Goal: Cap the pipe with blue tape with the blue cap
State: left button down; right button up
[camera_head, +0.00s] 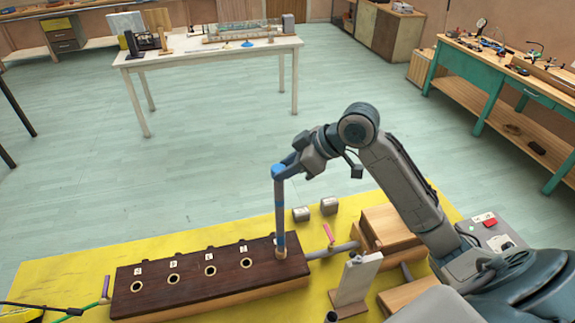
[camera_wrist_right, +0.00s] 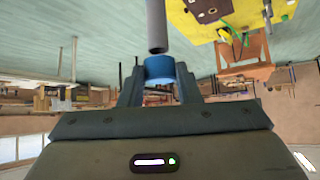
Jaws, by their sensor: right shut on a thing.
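A grey-brown pipe (camera_head: 279,205) stands upright in the right end of a dark wooden block (camera_head: 205,283), with a bluish tape band (camera_head: 281,238) on its lower part. My right gripper (camera_head: 284,170) is at the pipe's top, shut on the blue cap (camera_wrist_right: 160,69). In the right wrist view the cap sits between the fingertips, and the end of the pipe (camera_wrist_right: 156,28) meets or nearly meets it. I cannot tell whether the cap is on the pipe or just over its end. My left gripper is not in view.
The block has several open labelled holes to the left of the pipe. Two small grey blocks (camera_head: 301,214) lie behind it on the yellow table (camera_head: 60,272). A pale upright board (camera_head: 357,279) and wooden boxes (camera_head: 389,226) stand to the right. A white table (camera_head: 205,49) stands far back.

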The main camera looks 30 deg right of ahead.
jog(key=shift+f+b, duration=0.65)
jog(key=shift+f, duration=0.85)
jog(key=o, duration=1)
jog(key=shift+o, duration=0.2)
jog(key=shift+d, duration=0.1)
jog(key=b+v, duration=0.5)
jog(key=v, duration=0.5)
jog(key=shift+r, duration=0.25)
jog(key=shift+s+d, duration=0.1)
jog(key=shift+s, duration=0.05)
